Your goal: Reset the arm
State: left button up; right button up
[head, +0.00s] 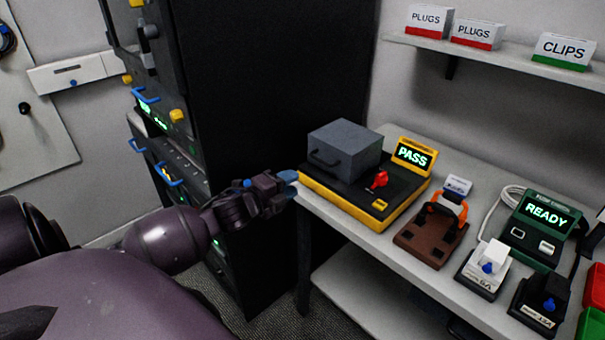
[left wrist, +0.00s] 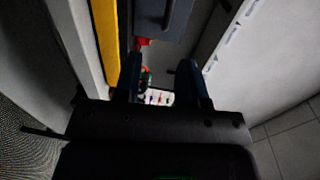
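My left arm comes in from the left in the head view. Its gripper (head: 287,178) has blue fingertips and is at the left end of the yellow-and-black tester (head: 348,208), near the table's corner. In the left wrist view the two fingers of the left gripper (left wrist: 160,78) stand apart with nothing held between them. In the head view I cannot tell whether the fingertips touch the tester. My right gripper is not in view.
A black equipment rack (head: 270,75) stands behind the left gripper. The white table (head: 375,250) carries a grey box (head: 345,146), a brown fixture (head: 430,240) and a green device reading READY (head: 540,225). A shelf (head: 490,55) with labelled boxes hangs above.

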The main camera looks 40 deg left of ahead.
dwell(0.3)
pick_arm(q)
jog(key=s+d+f+n+g, duration=0.3)
jog(key=s+d+f+n, duration=0.5)
jog(key=s+f+n, duration=0.1)
jog(key=s+d+f+n+g+y, duration=0.1)
jog(key=s+d+f+n+g, duration=0.1)
jog(key=s+d+f+n, duration=0.6)
jog(key=s+f+n, duration=0.1)
jog(key=s+f, duration=0.2)
jog(key=f, duration=0.1)
jog(key=shift+s+f+g+y, duration=0.15)
jog(key=shift+f+g+y, duration=0.15)
jog(key=shift+g, duration=0.1)
jog(key=shift+d, duration=0.1)
